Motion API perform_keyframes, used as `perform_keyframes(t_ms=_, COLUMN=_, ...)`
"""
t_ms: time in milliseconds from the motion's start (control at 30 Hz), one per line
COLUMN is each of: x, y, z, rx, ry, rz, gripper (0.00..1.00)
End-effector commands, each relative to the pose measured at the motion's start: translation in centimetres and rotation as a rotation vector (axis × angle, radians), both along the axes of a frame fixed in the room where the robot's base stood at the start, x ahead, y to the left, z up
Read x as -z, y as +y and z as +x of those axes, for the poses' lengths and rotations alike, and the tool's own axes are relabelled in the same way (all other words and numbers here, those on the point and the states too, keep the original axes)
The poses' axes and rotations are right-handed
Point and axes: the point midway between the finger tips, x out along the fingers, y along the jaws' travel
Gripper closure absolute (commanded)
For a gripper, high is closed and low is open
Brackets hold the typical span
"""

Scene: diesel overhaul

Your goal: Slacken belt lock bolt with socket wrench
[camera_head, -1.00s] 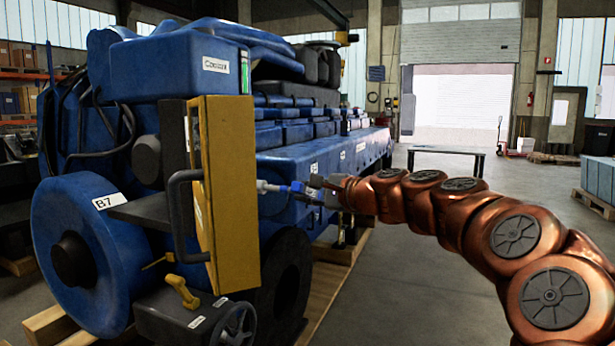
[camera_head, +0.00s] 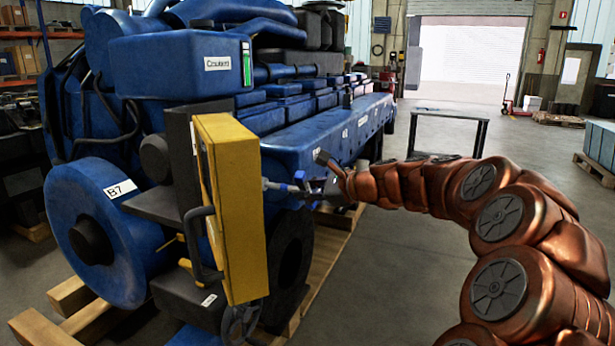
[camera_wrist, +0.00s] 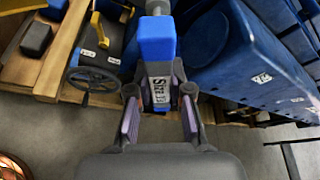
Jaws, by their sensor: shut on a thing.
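My gripper (camera_head: 327,187) is at the end of my copper-coloured arm, to the right of the yellow panel on the blue engine. It is shut on a socket wrench (camera_head: 283,187), which has a blue body and a pale metal shaft pointing left toward the panel. In the wrist view my gripper (camera_wrist: 160,95) has its two fingers on either side of the blue wrench (camera_wrist: 156,50), which carries a partly legible size label. A grey socket end shows at the top edge. I cannot make out the belt lock bolt in either view.
The yellow panel (camera_head: 232,205) with a dark handle (camera_head: 196,245) stands out from the engine's (camera_head: 320,145) front. A blue wheel labelled B7 (camera_head: 105,240) is at left. A handwheel (camera_wrist: 93,80) shows in the wrist view. Open floor lies right, before a dark table (camera_head: 447,118).

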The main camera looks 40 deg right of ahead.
Motion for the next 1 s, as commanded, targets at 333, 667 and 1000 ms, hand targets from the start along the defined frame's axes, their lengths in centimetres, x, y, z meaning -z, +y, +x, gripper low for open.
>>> perform_keyframes(t_ms=333, x=-0.64, y=0.06, z=0.31, rx=0.002, ry=0.117, rz=0.191, gripper=1.00)
perform_keyframes(t_ms=667, x=-0.65, y=0.21, z=0.60, rx=0.002, ry=0.235, rz=0.387, gripper=1.00)
perform_keyframes(t_ms=1000, x=-0.74, y=0.49, z=0.96, rx=0.000, ry=0.356, rz=0.594, gripper=1.00)
